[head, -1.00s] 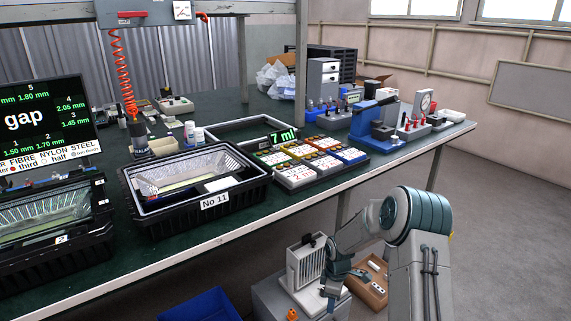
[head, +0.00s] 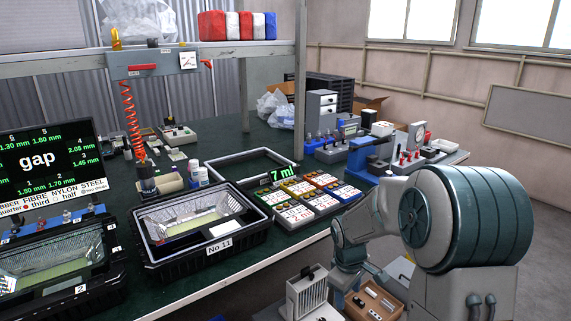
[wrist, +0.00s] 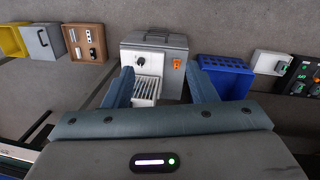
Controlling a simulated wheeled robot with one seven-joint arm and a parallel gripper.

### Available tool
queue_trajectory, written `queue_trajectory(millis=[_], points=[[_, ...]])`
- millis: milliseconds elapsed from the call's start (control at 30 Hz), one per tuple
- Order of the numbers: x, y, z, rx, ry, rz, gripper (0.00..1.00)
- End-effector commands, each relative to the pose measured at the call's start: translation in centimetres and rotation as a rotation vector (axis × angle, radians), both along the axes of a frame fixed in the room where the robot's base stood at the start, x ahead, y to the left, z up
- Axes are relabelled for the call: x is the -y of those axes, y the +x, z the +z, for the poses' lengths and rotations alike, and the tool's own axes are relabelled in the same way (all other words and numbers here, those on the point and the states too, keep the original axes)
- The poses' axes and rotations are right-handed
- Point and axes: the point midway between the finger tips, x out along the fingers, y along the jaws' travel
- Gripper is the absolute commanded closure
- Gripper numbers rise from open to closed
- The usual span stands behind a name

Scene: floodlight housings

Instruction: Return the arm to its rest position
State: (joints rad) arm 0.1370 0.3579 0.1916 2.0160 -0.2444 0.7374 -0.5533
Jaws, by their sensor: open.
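My arm (head: 440,220) shows at the lower right of the head view, raised in front of the bench's right part and folded downward. Its far end is partly hidden behind its own links in that view. In the wrist view my gripper (wrist: 160,88) shows two blue-grey fingers spread apart. Nothing is between them. Beyond them is a grey box with a dial and an orange switch (wrist: 155,48), with a white ribbed part at its front. It appears well apart from the fingers.
Below stand a white ribbed unit (head: 308,295) and a brown tray (head: 375,300). A blue bin (wrist: 227,72) shows in the wrist view. Floor at right is clear.

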Motion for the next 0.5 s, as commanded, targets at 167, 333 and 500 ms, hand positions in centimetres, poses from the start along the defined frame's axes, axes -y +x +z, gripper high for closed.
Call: queue_trajectory(millis=[167,333,500], points=[[0.0,-4.2,9.5,0.061,0.002,-0.166,0.48],[0.0,-8.6,16.1,0.114,0.027,-0.328,0.48],[-0.2,-13.3,21.7,0.162,0.073,-0.490,0.48]])
